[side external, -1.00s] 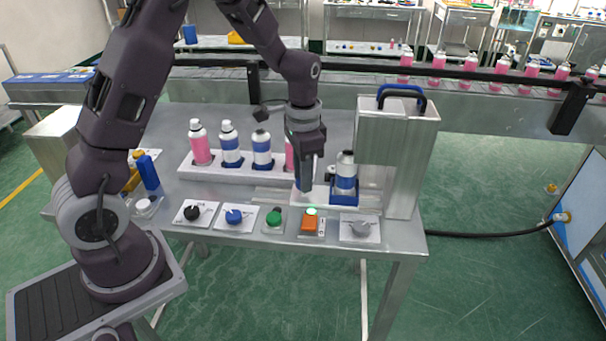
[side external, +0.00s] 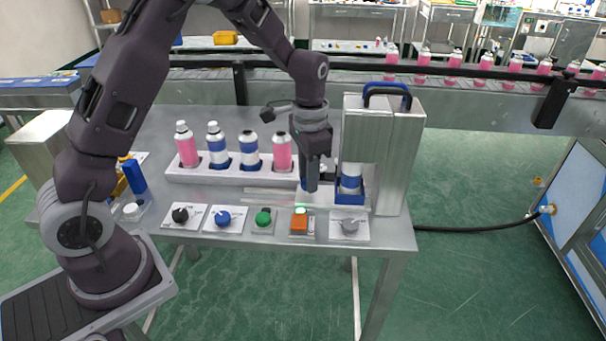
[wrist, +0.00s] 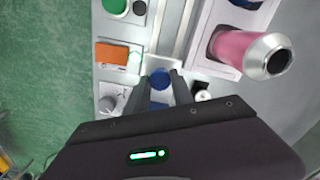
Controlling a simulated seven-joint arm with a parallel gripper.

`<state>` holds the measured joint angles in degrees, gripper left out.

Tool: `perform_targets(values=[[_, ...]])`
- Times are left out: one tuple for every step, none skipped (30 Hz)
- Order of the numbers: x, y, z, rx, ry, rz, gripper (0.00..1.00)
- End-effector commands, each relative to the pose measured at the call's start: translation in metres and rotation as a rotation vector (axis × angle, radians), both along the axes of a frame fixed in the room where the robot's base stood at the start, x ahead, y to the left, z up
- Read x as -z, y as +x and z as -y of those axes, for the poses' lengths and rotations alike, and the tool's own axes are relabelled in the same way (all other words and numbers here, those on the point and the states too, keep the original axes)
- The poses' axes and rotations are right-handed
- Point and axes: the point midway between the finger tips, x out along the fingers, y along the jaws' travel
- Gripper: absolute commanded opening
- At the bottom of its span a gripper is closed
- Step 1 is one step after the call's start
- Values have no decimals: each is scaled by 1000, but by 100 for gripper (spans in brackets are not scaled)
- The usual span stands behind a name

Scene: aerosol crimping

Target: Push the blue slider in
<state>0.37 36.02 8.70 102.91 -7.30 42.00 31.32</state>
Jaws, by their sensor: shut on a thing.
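The blue slider (side external: 350,195) is a blue square holder at the crimping press (side external: 403,160). My gripper (side external: 312,187) points down just left of the holder. In the wrist view my gripper (wrist: 160,84) has its fingers on both sides of a round blue piece (wrist: 159,79), apparently the slider's handle, and is shut on it. The exact contact is partly hidden.
A white rack (side external: 215,175) with several pink and blue cans stands left of my gripper. Along the front edge are a black knob (side external: 180,215), a blue knob (side external: 223,218), a green button (side external: 263,217), an orange switch (side external: 299,224) and a grey knob (side external: 350,226).

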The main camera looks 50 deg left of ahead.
Motion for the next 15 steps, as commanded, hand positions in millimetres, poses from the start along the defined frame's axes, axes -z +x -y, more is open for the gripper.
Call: perform_targets(values=[[-2,5,3,2,-4,15,0],[-2,5,4,2,-5,16,0],[-2,5,4,3,-5,17,0],[-2,5,4,3,-6,17,0],[-2,5,4,3,-6,18,30],[-2,5,4,4,-5,18,38],[-2,5,4,3,-5,17,44],[-1,5,4,3,-6,16,50],[-1,4,4,3,-5,15,50],[-1,4,4,3,-5,14,50],[-1,4,3,3,-5,13,50],[-1,4,3,3,-4,12,50],[-1,3,3,3,-4,12,50],[-1,3,3,3,-4,11,50],[-1,3,3,2,-4,10,50]])
